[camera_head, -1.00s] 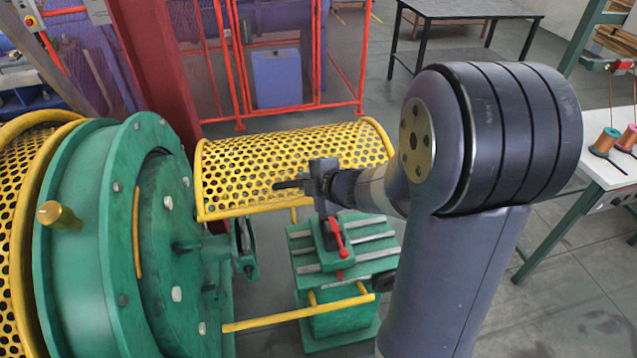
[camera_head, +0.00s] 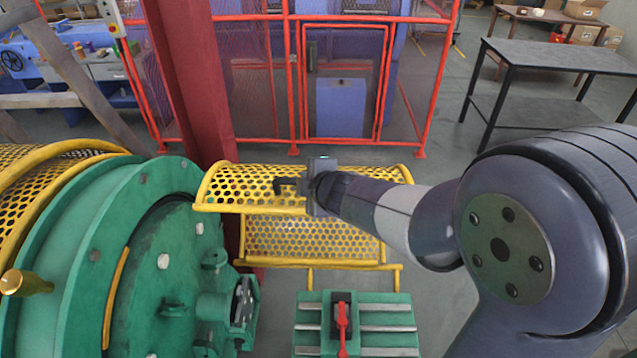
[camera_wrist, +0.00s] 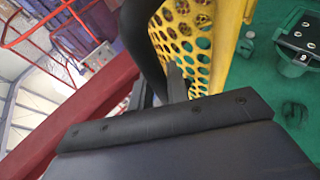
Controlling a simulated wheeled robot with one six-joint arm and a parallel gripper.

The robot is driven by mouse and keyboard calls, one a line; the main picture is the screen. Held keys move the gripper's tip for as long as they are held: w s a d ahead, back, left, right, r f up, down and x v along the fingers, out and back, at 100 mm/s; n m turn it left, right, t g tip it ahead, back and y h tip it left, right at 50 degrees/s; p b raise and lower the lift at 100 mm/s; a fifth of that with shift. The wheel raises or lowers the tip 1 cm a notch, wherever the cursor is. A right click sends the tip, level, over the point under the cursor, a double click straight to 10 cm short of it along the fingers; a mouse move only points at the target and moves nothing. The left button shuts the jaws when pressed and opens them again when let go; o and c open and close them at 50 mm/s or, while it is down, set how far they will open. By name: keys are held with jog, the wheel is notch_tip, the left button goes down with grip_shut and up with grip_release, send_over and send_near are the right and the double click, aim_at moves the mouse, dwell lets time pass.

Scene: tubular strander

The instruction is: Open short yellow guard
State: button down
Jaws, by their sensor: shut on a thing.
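The short yellow guard (camera_head: 236,182) is a curved perforated sheet with a yellow tube frame, in the middle of the head view. Its curved upper shell stands raised above a second yellow mesh panel (camera_head: 310,238), with a gap between their front edges. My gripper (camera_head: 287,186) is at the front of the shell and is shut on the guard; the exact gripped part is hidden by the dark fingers. In the wrist view the guard's mesh and yellow rim (camera_wrist: 228,45) are close beside a dark finger (camera_wrist: 146,45).
A green round machine housing (camera_head: 130,260) with a brass knob (camera_head: 25,283) stands at left. A green slotted block with a red lever (camera_head: 342,325) is below the guard. A red post (camera_head: 190,80) and red mesh fence (camera_head: 345,20) stand behind. A dark table (camera_head: 560,60) is at back right.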

dwell(0.4)
jog(key=c, duration=1.4)
grip_release()
jog(key=shift+o, duration=0.2)
jog(key=p+v, duration=0.4)
jog(key=v, duration=0.7)
jog(key=shift+p, duration=0.4)
jog(key=shift+w, duration=0.15)
jog(key=shift+c, duration=0.5)
